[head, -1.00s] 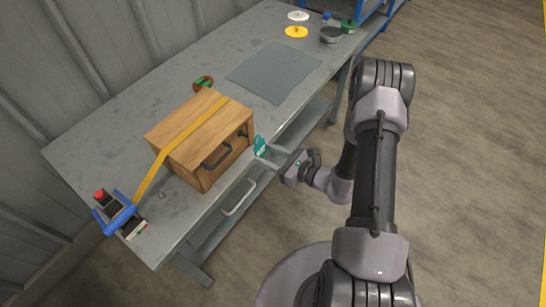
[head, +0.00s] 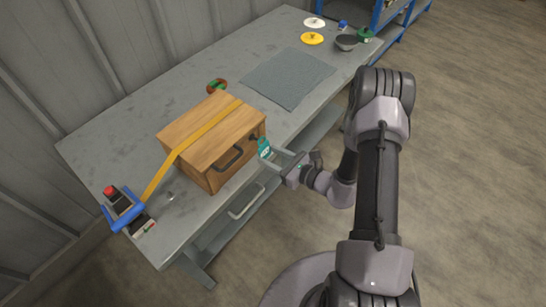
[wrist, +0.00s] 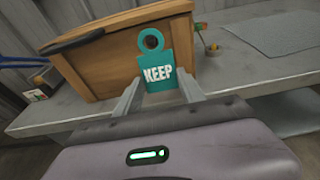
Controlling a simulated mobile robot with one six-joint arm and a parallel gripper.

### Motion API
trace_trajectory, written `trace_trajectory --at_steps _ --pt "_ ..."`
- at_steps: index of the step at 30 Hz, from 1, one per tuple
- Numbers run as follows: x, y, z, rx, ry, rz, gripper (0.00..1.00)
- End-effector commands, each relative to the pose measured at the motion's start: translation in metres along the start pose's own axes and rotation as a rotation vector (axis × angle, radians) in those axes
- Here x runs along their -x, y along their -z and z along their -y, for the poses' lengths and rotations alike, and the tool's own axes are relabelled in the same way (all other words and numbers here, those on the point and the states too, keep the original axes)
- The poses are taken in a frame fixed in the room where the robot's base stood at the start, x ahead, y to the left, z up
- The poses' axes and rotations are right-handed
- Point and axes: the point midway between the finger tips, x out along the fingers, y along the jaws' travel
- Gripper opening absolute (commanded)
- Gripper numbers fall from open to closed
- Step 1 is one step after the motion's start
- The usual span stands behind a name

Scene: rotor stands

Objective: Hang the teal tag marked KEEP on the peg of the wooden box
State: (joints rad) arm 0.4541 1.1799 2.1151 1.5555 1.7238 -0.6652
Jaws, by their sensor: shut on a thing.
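The teal tag marked KEEP (wrist: 158,73) is upright between the fingers of my gripper (wrist: 160,92), which is shut on its lower part. Its round eye is at the top, and a dark shape shows through the hole. The wooden box (head: 197,135) has a dark peg (head: 254,137) on its front face, right of the handle. In the head view the tag (head: 264,148) is right at the peg's end. I cannot tell whether the peg is inside the eye. My gripper (head: 273,157) reaches in from the right. The box also fills the upper left of the wrist view (wrist: 100,72).
A grey mat (head: 288,78) lies behind. Discs and a bowl (head: 346,43) stand at the far end.

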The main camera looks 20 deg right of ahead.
Motion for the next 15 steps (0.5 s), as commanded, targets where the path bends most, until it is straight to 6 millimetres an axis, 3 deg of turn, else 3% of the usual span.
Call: trace_trajectory --at_steps 15 --pt "-0.0042 0.0003 -0.0001 0.0 -0.001 0.0 0.24"
